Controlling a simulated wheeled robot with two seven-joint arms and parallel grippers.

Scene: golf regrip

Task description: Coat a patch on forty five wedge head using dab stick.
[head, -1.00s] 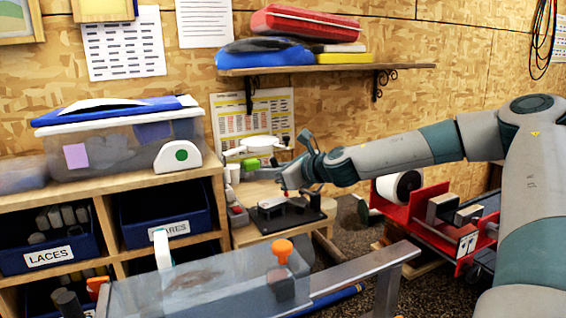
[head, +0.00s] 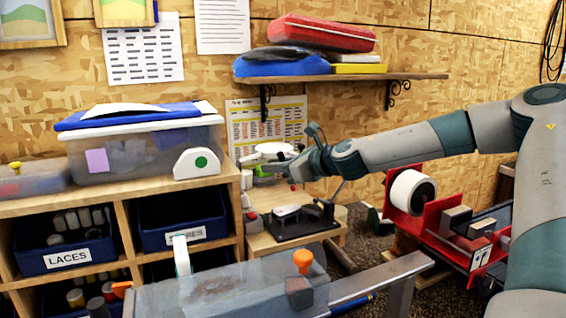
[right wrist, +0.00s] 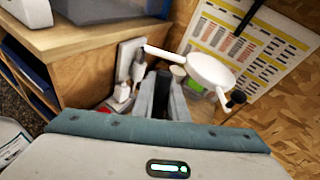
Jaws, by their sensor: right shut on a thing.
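My right gripper (head: 277,167) reaches in from the right, above and a little left of a black stand (head: 304,228) on the low wooden bench. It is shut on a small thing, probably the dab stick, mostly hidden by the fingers. The fingers also show in the right wrist view (right wrist: 163,98), pointing toward the bench's back corner. A pale piece (head: 286,211) lies on the stand, perhaps the wedge head; it is too small to be sure. It is apart from my gripper. My left gripper is out of view.
A white round-headed lamp or magnifier (right wrist: 211,69) stands close to my right fingers. Small bottles and a cup crowd the bench corner. A shelf unit with a clear bin (head: 130,155) stands left, a red machine (head: 430,225) right, a metal bench (head: 230,290) in front.

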